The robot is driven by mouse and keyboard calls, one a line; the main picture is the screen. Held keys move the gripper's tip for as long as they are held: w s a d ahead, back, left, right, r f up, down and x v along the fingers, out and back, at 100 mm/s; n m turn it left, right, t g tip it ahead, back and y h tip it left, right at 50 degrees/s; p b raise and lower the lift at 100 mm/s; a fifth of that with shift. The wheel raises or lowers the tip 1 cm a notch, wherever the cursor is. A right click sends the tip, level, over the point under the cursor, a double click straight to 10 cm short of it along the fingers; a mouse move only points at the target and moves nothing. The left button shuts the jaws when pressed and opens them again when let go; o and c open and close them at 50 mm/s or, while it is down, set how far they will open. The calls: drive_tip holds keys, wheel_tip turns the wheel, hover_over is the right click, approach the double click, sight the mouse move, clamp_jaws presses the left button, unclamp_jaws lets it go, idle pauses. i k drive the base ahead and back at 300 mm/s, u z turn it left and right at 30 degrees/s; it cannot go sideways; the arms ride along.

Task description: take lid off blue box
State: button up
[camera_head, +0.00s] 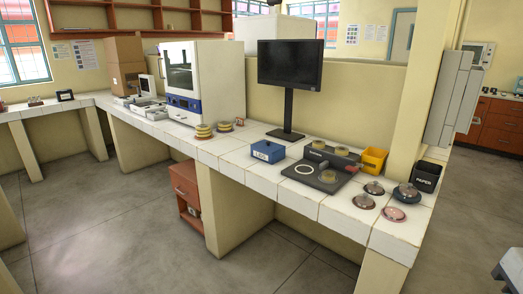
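The blue box (268,151) stands on the white tiled bench, left of a dark device. It has a white label on its front with dark lettering too small to read surely. Its top looks closed, with a small dark knob-like spot on it; the seam between lid and box is too small to make out. My gripper is not in view, and nothing touches the box.
A black monitor (290,64) stands behind the box. To the right are a dark device (322,165) with round dishes, a yellow bin (374,160), a black bin (427,177) and several small round dishes. Stacked dishes (204,131) stand left. Bare bench lies before the box.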

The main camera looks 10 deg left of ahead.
sight(266, 145)
drive_tip(key=u, duration=0.7)
drive_tip(key=i, duration=0.8)
drive_tip(key=u, duration=1)
drive_tip(key=i, duration=0.95)
drive_tip(key=z, duration=0.3)
drive_tip(key=i, duration=1.35)
drive_tip(key=z, duration=0.8)
